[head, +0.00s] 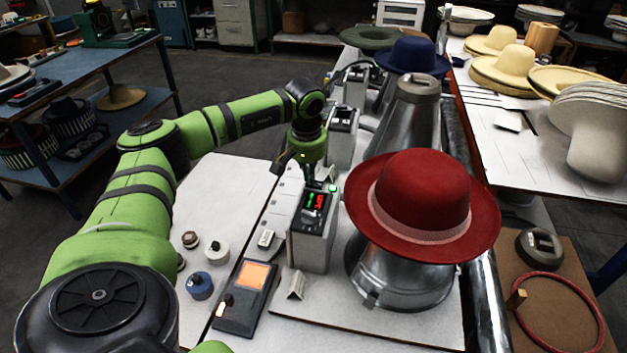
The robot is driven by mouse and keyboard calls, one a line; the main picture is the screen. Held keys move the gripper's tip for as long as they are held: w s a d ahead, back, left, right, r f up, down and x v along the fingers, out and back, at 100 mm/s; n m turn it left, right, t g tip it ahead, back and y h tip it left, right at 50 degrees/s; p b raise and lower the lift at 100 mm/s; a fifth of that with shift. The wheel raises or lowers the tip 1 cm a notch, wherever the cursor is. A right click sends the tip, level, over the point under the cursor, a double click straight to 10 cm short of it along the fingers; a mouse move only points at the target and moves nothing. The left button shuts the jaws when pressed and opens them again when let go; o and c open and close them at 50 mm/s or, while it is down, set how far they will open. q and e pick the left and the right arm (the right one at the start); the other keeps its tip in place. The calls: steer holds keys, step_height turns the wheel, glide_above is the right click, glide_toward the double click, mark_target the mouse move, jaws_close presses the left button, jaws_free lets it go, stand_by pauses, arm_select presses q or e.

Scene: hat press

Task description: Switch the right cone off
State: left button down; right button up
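The nearest metal cone (400,278) carries a red hat (425,200) with a pale band. Beside it on the left stands a grey control box (313,240) whose dark top panel has lit red and green marks. My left gripper (319,187) points down at the far edge of this panel, very close to it; I cannot tell if it touches. Its fingers are small and dark here, so open or shut is unclear. A bare metal cone (411,115) stands behind, with its own box (342,135). I cannot tell from labels which cone is the right one. My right gripper is out of view.
A dark device with an orange screen (257,275) lies in front of the box, near a blue-topped knob (199,285) and other small pots. A blue hat (412,56) sits farther back. A red ring (557,312) lies on the brown board at right.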

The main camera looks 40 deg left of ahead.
arm_select(q)
steer(key=shift+f, duration=0.15)
steer(key=shift+r+p, duration=2.75)
steer(key=shift+r, duration=0.85)
steer(key=shift+f, duration=0.1)
